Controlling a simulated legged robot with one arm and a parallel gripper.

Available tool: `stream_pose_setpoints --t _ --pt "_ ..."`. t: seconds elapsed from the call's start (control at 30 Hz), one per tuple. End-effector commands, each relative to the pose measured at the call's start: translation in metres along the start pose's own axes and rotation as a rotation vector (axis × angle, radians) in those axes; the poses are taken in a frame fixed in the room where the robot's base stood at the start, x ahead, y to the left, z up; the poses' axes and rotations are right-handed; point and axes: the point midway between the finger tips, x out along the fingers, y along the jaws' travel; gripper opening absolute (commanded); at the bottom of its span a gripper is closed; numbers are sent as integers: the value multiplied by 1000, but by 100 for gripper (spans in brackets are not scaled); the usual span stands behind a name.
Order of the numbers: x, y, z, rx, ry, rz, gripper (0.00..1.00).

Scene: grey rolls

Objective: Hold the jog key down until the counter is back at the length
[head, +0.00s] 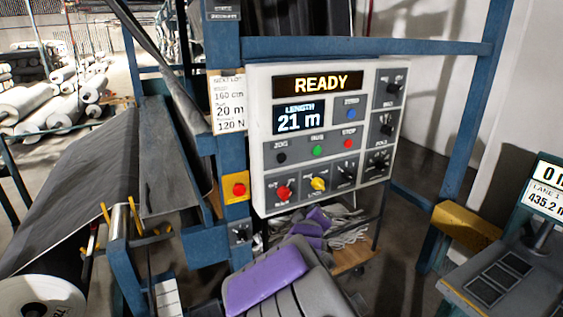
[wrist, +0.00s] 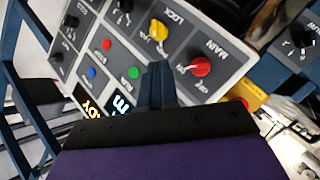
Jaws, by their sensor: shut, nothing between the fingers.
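The control panel (head: 262,195) faces me, its upper display reading READY. The counter (head: 300,117) below shows LENGTH 21 m. The black jog key (head: 281,158) is left of the green run key (head: 317,151) and the red stop key (head: 349,143). A card (head: 228,103) left of the panel reads 160 cm, 20 m and 120 N. In the wrist view my gripper (wrist: 157,68) is shut and empty in front of the panel, right of the green key (wrist: 133,72). The jog key is hidden there; I cannot tell whether the fingers touch anything.
A red main switch (head: 284,193) and a yellow knob (head: 318,184) sit low on the panel. A red button on a yellow box (head: 236,188) is left of it. Blue frame posts flank the panel. A grey roll (head: 40,297) lies at lower left.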

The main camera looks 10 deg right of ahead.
Motion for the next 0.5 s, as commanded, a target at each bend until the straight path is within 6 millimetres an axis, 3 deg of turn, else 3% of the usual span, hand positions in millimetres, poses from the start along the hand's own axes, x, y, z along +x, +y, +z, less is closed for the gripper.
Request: stream_pose_setpoints --t 0.2,0.5 --pt "17 19 -34 -182 148 257 0" --pt "8 34 -69 -355 270 525 0"
